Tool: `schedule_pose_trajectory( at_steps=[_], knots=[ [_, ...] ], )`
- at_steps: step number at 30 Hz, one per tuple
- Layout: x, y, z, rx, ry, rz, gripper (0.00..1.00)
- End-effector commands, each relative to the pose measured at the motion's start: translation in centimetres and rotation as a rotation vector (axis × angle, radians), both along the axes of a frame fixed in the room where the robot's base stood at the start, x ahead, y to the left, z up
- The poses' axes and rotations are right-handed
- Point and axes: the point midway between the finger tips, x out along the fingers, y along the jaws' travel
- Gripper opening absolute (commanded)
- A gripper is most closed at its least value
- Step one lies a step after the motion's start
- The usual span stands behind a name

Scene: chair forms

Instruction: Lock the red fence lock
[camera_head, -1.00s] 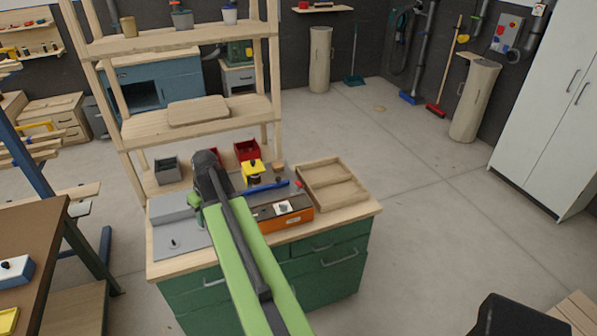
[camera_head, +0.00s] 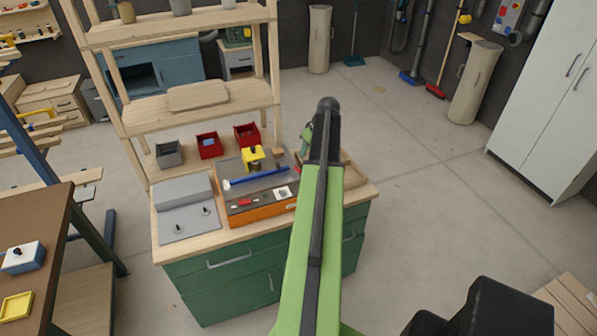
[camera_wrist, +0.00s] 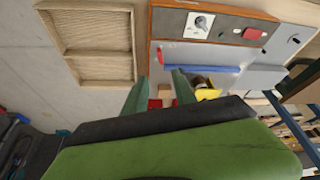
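The workbench holds a machine with a grey top, a blue fence bar (camera_head: 258,177) and an orange front (camera_head: 262,212). A small red piece (camera_head: 245,202) lies on its front panel; it also shows in the wrist view (camera_wrist: 254,34). Another red patch (camera_wrist: 155,104) shows between my fingers; I cannot tell whether it is the fence lock or a bin behind. My gripper (camera_wrist: 160,76) is open, with its two green fingers apart, over the bench near one end of the blue bar.
A wooden tray (camera_wrist: 92,45) lies beside the machine. A yellow-topped item (camera_head: 252,155) stands behind the bar. Red bins (camera_head: 208,147) and a grey bin (camera_head: 168,155) stand behind. A grey box (camera_head: 183,191) is at left. The shelf rack (camera_head: 200,103) rises at the back.

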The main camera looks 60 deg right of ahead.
Motion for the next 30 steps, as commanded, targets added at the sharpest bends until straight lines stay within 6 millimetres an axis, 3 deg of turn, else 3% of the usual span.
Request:
schedule_pose_trajectory(
  at_steps=[1,16,21,29,30],
  knots=[
    [0.4,-0.2,-2.0,0.0,0.0,0.001,0.33],
    [4.5,-1.4,-12.1,0.001,0.001,0.001,0.33],
    [5.3,-1.6,-13.4,0.001,0.001,0.001,0.33],
    [5.4,-1.6,-13.2,0.001,0.0,0.001,0.33],
    [5.4,-1.6,-13.2,0.0,0.0,0.002,0.28]
  ],
)
